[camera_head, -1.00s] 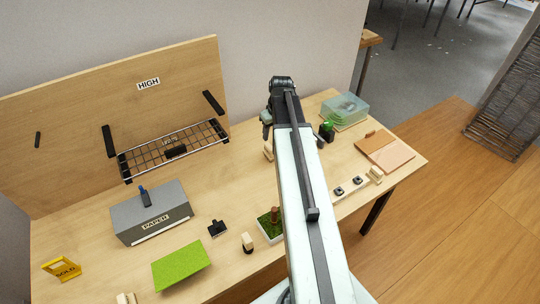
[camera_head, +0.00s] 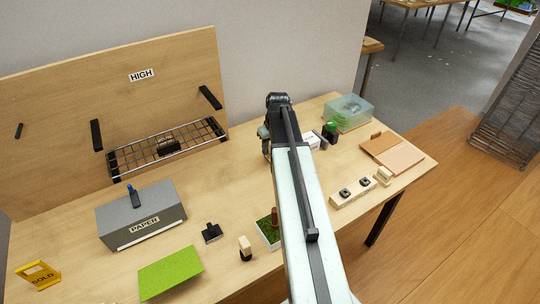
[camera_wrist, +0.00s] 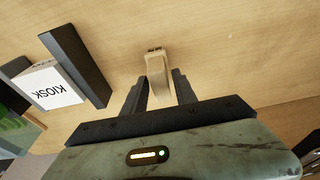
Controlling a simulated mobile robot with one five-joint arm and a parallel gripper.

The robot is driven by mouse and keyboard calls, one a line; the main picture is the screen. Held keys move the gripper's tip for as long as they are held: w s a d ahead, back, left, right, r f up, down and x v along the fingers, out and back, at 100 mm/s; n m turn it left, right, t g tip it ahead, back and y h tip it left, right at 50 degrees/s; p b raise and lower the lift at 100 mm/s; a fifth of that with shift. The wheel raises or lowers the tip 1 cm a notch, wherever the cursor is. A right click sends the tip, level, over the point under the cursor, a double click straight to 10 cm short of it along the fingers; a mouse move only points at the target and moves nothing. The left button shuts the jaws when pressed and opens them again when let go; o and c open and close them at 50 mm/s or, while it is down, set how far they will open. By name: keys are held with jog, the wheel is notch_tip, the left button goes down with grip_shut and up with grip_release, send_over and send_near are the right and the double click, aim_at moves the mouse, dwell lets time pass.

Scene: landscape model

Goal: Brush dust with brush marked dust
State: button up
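My gripper (camera_wrist: 160,88) is low over the table in the wrist view. Its two black fingers stand on either side of a beige wooden piece (camera_wrist: 157,66) with small dark marks at its far end. It looks like a brush handle. I cannot tell whether the fingers press on it, and no "dust" marking is legible. In the head view my arm hides this piece. A small wood-and-black brush-like block (camera_head: 246,244) and a flat black piece with an upright stub (camera_head: 211,232) stand near the front. No dust is plain to see.
A wire shelf (camera_head: 168,147) hangs on the wooden back panel under a "HIGH" sign (camera_head: 141,75). A clear box (camera_head: 348,112) stands back right.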

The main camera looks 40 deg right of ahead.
grip_shut()
jog(key=shift+r, duration=0.15)
notch_tip(320, 180, up, 6)
jog(key=p, duration=0.6)
